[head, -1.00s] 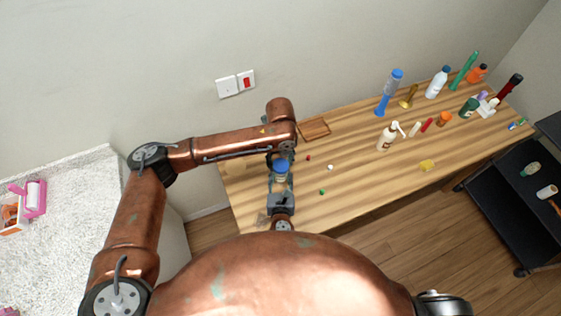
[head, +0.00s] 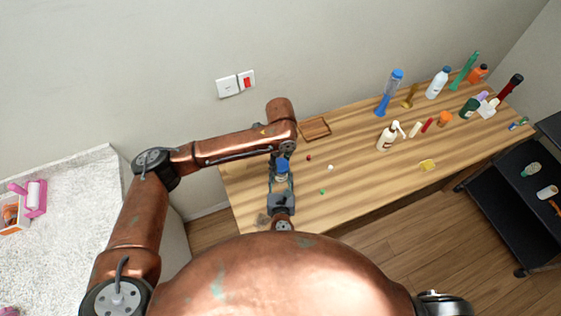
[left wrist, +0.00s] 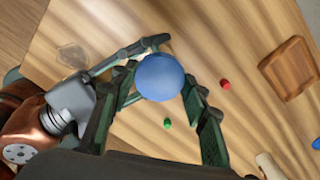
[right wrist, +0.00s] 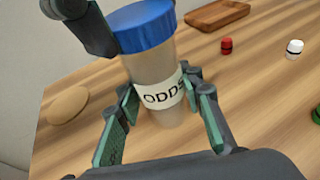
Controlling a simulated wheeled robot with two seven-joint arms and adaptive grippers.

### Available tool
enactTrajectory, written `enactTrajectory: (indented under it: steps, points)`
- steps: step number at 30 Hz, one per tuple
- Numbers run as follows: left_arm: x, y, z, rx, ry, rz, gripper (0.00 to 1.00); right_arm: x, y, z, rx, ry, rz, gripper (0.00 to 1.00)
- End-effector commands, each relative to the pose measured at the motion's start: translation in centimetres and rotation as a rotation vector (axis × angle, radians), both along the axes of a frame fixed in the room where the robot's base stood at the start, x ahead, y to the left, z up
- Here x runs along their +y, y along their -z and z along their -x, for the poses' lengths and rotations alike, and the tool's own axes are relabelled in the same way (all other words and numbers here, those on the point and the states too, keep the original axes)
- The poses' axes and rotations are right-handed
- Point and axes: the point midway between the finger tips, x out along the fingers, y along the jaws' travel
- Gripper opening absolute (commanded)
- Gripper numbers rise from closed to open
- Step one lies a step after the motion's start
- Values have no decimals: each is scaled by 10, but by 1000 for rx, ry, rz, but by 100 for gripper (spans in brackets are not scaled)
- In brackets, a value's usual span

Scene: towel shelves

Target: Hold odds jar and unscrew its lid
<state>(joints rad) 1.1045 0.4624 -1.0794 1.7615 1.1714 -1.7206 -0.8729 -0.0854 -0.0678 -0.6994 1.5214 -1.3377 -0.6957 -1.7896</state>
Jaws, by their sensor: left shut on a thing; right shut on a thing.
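The odds jar is a beige-grey cylinder with a white label reading "ODDS" and a blue lid. In the right wrist view the jar body (right wrist: 155,70) stands upright between the fingers of my right gripper (right wrist: 160,112), which is shut on it. The blue lid (right wrist: 142,25) sits on top of the jar. In the left wrist view the lid (left wrist: 159,77) is seen from above between the fingers of my left gripper (left wrist: 160,90), which is shut on it. In the head view my left arm reaches over the jar, and the lid (head: 282,164) shows below its wrist.
A wooden tray (head: 315,128) lies behind the jar. Small red (right wrist: 227,45), white (right wrist: 294,47) and green (left wrist: 167,123) items lie nearby. A round beige item (right wrist: 68,106) is left of the jar. Several bottles stand at the table's far right; the middle is largely clear.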

Motion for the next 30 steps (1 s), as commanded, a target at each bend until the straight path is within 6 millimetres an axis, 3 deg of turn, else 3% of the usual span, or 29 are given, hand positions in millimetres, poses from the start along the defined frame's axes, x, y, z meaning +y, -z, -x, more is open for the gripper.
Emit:
enactTrajectory:
  steps: [5, 15, 24, 25, 30]
  points:
    - [1, 1, 0, 1, -59, -3, 13, -1, 0, 0, 1, 3, 1, 10]
    - [2, 2, 1, 1, -487, -4, 13, -1, 0, 0, 0, 3, 1, 10]
    - [2, 2, 1, 1, -525, -4, 13, -1, 0, 0, 0, 3, 1, 10]
    - [2, 2, 1, 1, -525, -4, 44, -1, 0, 0, 0, 3, 1, 10]
    - [2, 1, 1, 1, -523, -3, 56, -1, 0, 0, 0, 2, 1, 10]
